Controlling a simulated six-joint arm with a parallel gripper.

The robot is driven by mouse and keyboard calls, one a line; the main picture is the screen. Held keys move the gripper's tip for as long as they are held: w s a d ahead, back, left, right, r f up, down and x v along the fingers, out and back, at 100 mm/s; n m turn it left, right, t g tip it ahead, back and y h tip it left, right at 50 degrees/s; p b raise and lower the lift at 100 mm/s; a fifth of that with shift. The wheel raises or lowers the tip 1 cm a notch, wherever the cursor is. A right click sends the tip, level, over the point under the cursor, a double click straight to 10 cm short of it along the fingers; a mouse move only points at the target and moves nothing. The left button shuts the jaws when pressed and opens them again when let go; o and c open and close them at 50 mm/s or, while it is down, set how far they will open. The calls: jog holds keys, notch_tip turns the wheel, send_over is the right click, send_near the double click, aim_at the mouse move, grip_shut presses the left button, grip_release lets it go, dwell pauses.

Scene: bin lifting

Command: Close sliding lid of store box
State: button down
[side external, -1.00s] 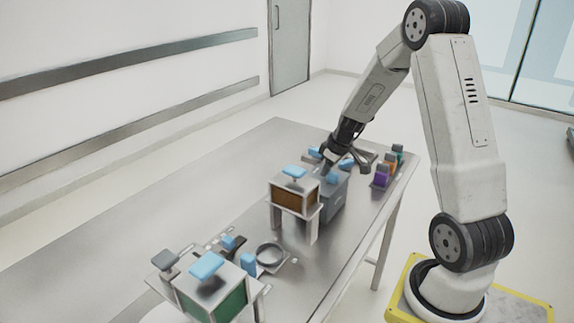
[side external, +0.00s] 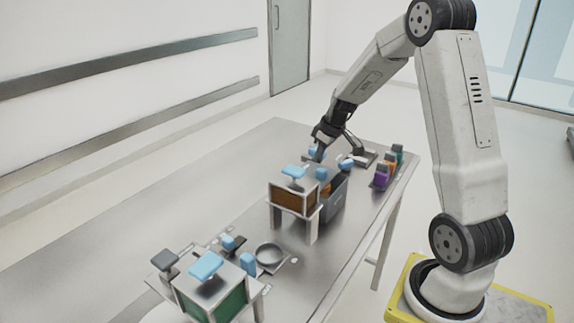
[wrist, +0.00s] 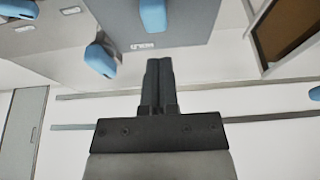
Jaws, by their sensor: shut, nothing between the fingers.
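The grey store box (side external: 335,194) stands on the steel table, partly hidden behind the brown-panelled box. A light blue handle (side external: 321,173) shows at its top, with an orange piece (side external: 326,189) beside it. How far its lid covers it is hard to tell. My gripper (side external: 318,156) is over the table's far part, beyond and above the blue handle. In the wrist view, my gripper (wrist: 160,64) has its fingers together and empty. They are just below a grey labelled surface (wrist: 190,25) with a blue handle (wrist: 153,15); I cannot tell if they touch it.
The brown-panelled box (side external: 295,200) on legs stands directly in front. A green-panelled box (side external: 228,303) and a round dish (side external: 269,253) are nearer the camera. Several coloured pieces, including a purple block (side external: 381,176), stand at the right edge. The table's left side is clear.

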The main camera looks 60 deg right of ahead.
aim_at(310, 174)
jog(key=shift+v, duration=2.6)
jog(key=w, duration=0.4)
jog(key=shift+d+r, duration=0.1)
jog(key=shift+r, duration=0.15)
jog(key=shift+w+f, duration=0.1)
jog(key=x, duration=0.9)
jog(key=shift+f, duration=0.35)
jog(key=shift+s, duration=2)
